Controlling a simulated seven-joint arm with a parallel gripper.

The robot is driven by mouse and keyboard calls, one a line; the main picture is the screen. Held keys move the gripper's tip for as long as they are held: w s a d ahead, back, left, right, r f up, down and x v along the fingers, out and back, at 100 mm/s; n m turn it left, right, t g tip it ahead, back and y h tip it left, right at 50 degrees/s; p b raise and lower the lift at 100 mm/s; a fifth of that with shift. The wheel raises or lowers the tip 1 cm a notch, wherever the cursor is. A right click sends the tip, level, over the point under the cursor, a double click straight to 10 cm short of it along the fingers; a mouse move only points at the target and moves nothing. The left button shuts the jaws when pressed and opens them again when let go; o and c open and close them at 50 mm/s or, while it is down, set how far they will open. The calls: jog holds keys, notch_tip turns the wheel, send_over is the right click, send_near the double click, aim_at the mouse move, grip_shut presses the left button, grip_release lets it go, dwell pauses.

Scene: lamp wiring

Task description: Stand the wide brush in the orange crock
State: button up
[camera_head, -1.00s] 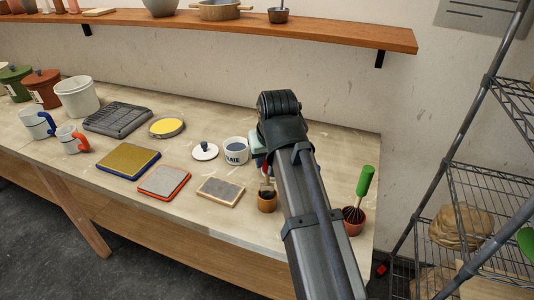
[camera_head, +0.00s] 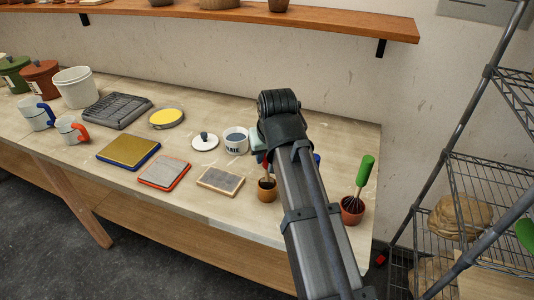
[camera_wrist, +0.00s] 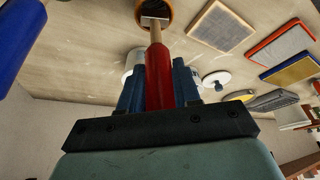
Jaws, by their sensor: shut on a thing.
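The orange crock (camera_head: 267,194) stands near the front edge of the bench, and its rim shows at the top of the wrist view (camera_wrist: 139,14). My gripper (camera_wrist: 159,78) is shut on the red handle (camera_wrist: 158,80) of the wide brush. The brush's pale wooden part (camera_head: 264,176) points down to the crock mouth, and its lower end appears to be inside the rim. How deep it reaches is hidden. In the head view my arm covers most of the gripper and handle.
A red-brown pot (camera_head: 352,212) with a green-handled whisk (camera_head: 365,172) stands right of my arm. A framed screen (camera_head: 221,181) lies left of the crock. A white labelled cup (camera_head: 236,143) and a white lid (camera_head: 205,142) stand behind. A wire rack (camera_head: 480,170) is at the right.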

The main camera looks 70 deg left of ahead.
jog(key=shift+f, duration=0.6)
jog(key=o, duration=1.1)
jog(key=shift+r, duration=0.1)
jog(key=v, duration=1.3)
jog(key=shift+r, duration=0.35)
